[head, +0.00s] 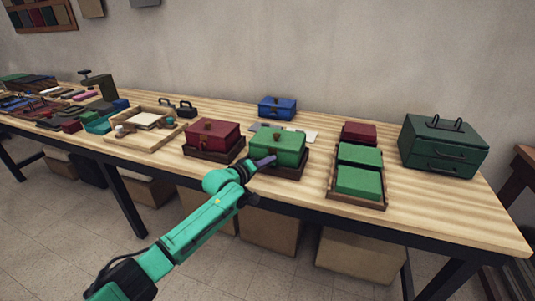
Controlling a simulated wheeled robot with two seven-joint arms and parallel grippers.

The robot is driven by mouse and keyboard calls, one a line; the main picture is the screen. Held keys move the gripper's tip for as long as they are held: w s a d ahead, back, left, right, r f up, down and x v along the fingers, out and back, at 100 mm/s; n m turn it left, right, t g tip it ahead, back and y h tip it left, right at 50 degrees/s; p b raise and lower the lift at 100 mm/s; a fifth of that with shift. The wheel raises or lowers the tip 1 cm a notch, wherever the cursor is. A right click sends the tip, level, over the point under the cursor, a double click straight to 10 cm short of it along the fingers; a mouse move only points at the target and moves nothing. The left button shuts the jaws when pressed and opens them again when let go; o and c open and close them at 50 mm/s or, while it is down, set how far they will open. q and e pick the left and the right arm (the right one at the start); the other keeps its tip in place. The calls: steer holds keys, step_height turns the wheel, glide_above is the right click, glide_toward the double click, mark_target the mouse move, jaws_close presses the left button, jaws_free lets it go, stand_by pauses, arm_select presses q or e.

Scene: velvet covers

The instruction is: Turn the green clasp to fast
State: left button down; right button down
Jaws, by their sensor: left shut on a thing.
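The green box (283,146) sits in a dark tray near the table's front edge, with its lid down. A small brownish clasp (280,142) shows on its front; how it is turned is too small to tell. My left gripper (266,161) reaches in from the front and is shut at the lower left of the green box's front, right by the clasp. What lies between its fingers is hidden by the gripper. My right gripper is not in view.
A red box (212,135) in a dark tray stands just left, and a blue box (277,108) behind. A wooden tray (331,190) with green and red blocks is to the right, then a dark green drawer chest (442,144). Clear wood (430,205) lies at the front right.

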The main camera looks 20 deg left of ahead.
arm_select(q)
steer(key=m+p, duration=0.1)
steer(key=m+y+p, duration=0.1)
steer(key=p, duration=0.1)
steer(key=shift+d+r+m+g+y, duration=0.1)
steer(key=shift+r+m+g+y, duration=0.2)
steer(key=shift+g, duration=0.1)
steer(key=shift+d+f+m+y+p, duration=0.1)
steer(key=shift+m+y+p, duration=0.4)
steer(key=shift+m+p, duration=0.5)
steer(key=shift+f+m+y, duration=0.1)
steer(key=shift+m+y, duration=0.5)
steer(key=shift+m, duration=0.1)
steer(key=shift+m+y, duration=0.4)
steer(key=shift+m, duration=0.2)
steer(key=c, duration=0.8)
jaws_free()
steer(key=shift+c, duration=0.2)
steer(key=shift+s, duration=0.1)
